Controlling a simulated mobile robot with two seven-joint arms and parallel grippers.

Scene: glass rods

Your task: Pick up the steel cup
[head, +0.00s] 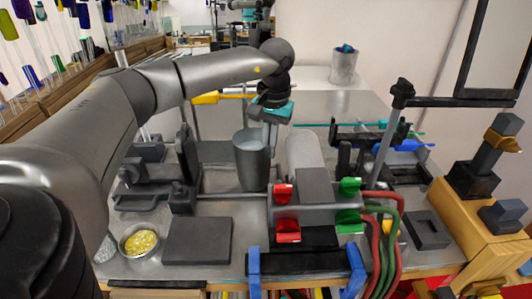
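A plain grey steel cup (252,168) stands upright on the workbench, near the middle of the head view. My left arm reaches in from the left and over the bench. My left gripper (270,130) hangs down at the right side of the cup's rim. Its pale finger overlaps the rim in the picture; I cannot tell whether it touches the cup. The gap between the fingers is not clear, so I cannot tell whether it is open or shut. My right gripper is not in view.
A torch fixture with red and green knobs (348,187) and hoses stands right of the cup. A dark square plate (198,240) and a bowl of yellow bits (140,241) lie in front, left. Another metal container (344,66) stands at the back. Dark clamps stand left of the cup.

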